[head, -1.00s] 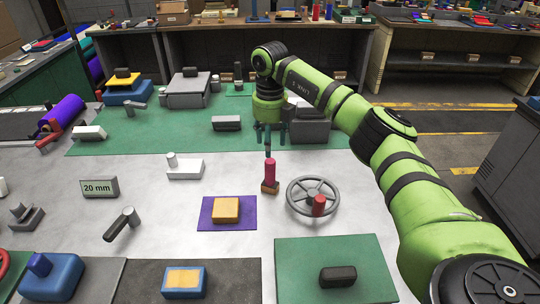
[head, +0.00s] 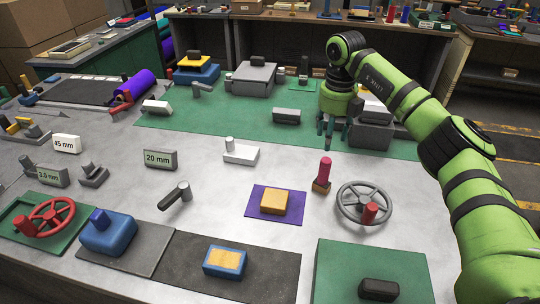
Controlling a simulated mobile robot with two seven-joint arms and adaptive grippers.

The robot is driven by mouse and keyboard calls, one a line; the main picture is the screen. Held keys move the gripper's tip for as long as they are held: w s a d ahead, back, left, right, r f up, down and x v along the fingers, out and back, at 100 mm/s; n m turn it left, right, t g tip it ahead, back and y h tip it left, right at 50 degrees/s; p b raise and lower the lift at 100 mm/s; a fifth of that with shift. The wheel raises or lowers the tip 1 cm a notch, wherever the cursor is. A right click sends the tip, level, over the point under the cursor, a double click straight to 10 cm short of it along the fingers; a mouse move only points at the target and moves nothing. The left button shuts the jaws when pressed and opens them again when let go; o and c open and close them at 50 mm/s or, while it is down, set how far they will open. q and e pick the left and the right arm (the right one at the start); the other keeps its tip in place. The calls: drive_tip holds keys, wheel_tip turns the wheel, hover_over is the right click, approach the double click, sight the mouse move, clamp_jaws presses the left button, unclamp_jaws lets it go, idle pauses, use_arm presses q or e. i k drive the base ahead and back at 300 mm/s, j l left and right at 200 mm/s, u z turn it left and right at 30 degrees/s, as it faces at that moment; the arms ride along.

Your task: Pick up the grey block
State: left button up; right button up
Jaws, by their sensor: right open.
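Several grey blocks are in the head view, and I cannot tell which one is meant. A dark grey block (head: 286,116) lies on the green felt, left of my right gripper. A grey block marked "20 mm" (head: 160,159) stands on the bare metal top, and another marked "3.9 mm" (head: 52,177) is further left. My right gripper (head: 332,134) points down over the felt with its fingers apart and nothing seen between them. It is beside a larger grey box (head: 370,134), which the gripper and arm partly hide. My left gripper is out of view.
A red-handled stamp (head: 322,174) and a grey handwheel (head: 365,203) stand in front of my right gripper. A yellow block (head: 275,201) lies on a purple mat. A white fixture (head: 240,152) is left of these. Bare tabletop lies between them.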

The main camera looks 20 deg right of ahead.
sight(245, 154)
drive_tip(key=i+j+u, duration=0.1)
drive_tip(key=j, duration=0.35)
drive_tip(key=i+j+u, duration=0.1)
drive_tip(key=i+j, duration=0.2)
drive_tip(key=i+j+u, duration=0.1)
drive_tip(key=j, duration=0.4)
drive_tip(key=i, duration=0.1)
